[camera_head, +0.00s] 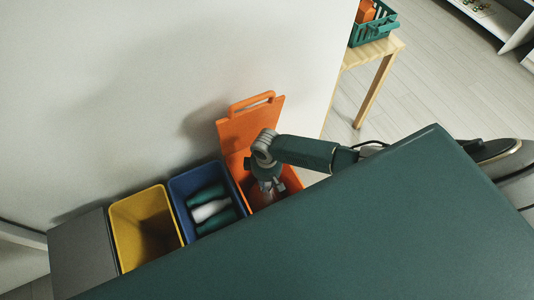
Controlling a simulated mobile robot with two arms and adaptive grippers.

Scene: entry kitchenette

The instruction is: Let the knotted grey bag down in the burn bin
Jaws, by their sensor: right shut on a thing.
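My right gripper (266,186) points down into the mouth of the orange bin (293,180), whose lid (240,134) stands raised against the wall. The gripper is shut on the knotted grey bag, of which only a small, unclear part shows below the fingers. The gripper and the bin's front hide the rest, and I cannot tell whether the bag touches the bottom. No label shows which bin is the burn bin. My left gripper is not in view.
Left of the orange bin stand a blue bin (176,193) with green and white bottles, an open yellow bin (115,222) and a grey bin (78,250). A wooden table (372,88) holds a green basket (372,32). A large dark green surface blocks the lower right.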

